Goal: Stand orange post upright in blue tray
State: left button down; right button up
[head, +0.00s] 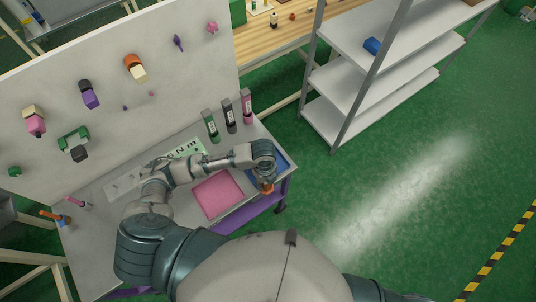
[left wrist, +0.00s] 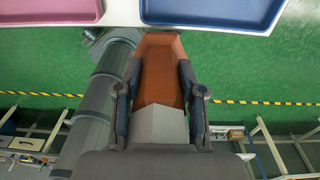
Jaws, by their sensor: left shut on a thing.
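The orange post (left wrist: 161,78) is between the two fingers of my left gripper (left wrist: 160,95), which is shut on it. In the left wrist view its orange end points up the picture and its near part is pale grey. In the head view the orange post (head: 267,188) shows below my left gripper (head: 265,178), at the table's front edge. The blue tray (head: 282,158) lies at the right end of the table, partly hidden by my gripper. Its rim (left wrist: 210,24) shows beyond the post in the left wrist view. My right gripper is not in view.
A pink tray (head: 217,194) lies left of the blue tray. Green, dark and pink labelled holders (head: 229,115) stand along the table's back. A white board (head: 130,80) with several coloured pieces rises behind. A metal shelf (head: 365,90) stands to the right, with open green floor in front.

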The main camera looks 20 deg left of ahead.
pick_arm(q)
jog(key=w, duration=0.8)
jog(key=shift+a+f, duration=0.1)
jog(key=shift+f, duration=0.1)
jog(key=w, duration=0.3)
jog(key=w+a, duration=0.1)
jog(key=w, duration=0.1)
jog(key=shift+w+f, duration=0.15)
jog(key=shift+f, duration=0.2)
jog(key=shift+w+a, duration=0.15)
jog(key=shift+w, duration=0.15)
jog(key=shift+a+f+p, duration=0.15)
jog(key=shift+f+p, duration=0.05)
jog(key=shift+p, duration=0.1)
notch_tip(320, 180, down, 3)
jog(key=shift+f, duration=0.1)
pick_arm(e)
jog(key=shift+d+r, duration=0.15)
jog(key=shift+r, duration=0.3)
pick_arm(q)
jog(key=shift+d, duration=0.2)
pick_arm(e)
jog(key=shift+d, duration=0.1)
pick_arm(q)
jog(key=c, duration=0.7)
grip_release()
